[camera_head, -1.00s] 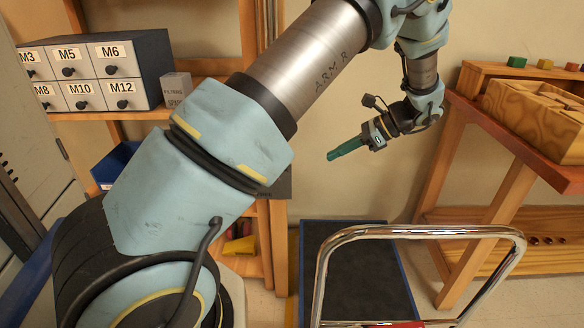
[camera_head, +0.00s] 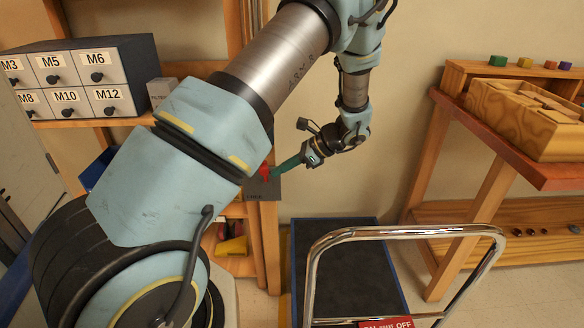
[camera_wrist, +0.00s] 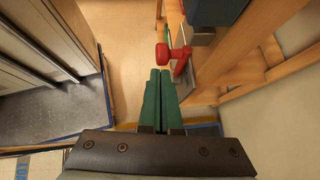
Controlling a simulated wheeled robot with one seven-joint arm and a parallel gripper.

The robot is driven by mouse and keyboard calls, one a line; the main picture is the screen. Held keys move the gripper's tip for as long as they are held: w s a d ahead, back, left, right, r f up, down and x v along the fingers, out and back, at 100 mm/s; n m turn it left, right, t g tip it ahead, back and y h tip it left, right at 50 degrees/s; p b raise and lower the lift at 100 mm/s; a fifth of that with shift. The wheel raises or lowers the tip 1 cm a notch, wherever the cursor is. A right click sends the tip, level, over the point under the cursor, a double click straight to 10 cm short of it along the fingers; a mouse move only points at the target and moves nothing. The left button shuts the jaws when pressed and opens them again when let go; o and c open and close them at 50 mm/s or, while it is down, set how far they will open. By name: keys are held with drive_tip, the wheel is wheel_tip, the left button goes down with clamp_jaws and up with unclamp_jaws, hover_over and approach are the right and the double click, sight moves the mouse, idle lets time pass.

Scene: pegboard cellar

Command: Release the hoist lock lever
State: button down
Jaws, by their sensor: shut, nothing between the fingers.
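The red lever (camera_head: 264,171) is at the dark plate on the wooden post, partly hidden behind my arm in the head view. In the wrist view it shows as a red knob with a round end (camera_wrist: 162,54) on a grey metal bracket (camera_wrist: 181,72). My gripper (camera_head: 279,170) has green fingers that lie together, empty. Its tips point left at the lever in the head view. In the wrist view the fingertips (camera_wrist: 160,70) are just below the knob; I cannot tell whether they touch it.
A trolley with a chrome handle (camera_head: 400,234) and dark deck (camera_head: 345,262) stands below my gripper. A drawer cabinet (camera_head: 130,60) is at the left. A red-topped bench (camera_head: 500,150) with a wooden box (camera_head: 525,120) is at the right. Wooden shelving stands behind my arm.

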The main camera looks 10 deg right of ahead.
sight(264, 168)
drive_tip(key=shift+a+r, duration=0.1)
drive_tip(key=shift+a, duration=0.1)
drive_tip(key=shift+w+a+r+g+h+p, duration=0.15)
drive_tip(key=shift+a+r+h+p, duration=0.15)
drive_tip(key=shift+a+h+p, duration=0.2)
drive_tip(key=shift+w+a+r+g+h+p, duration=0.15)
drive_tip(key=shift+a+r+h+p, duration=0.15)
drive_tip(key=shift+h+p, duration=0.25)
drive_tip(key=shift+a+h+p, duration=0.35)
drive_tip(key=shift+a+h, duration=0.1)
drive_tip(key=shift+a, duration=0.2)
drive_tip(key=shift+w+a+f, duration=0.1)
drive_tip(key=shift+a, duration=0.25)
drive_tip(key=shift+d, duration=0.1)
drive_tip(key=b+v, duration=0.1)
drive_tip(key=v, duration=0.9)
drive_tip(key=shift+r, duration=0.35)
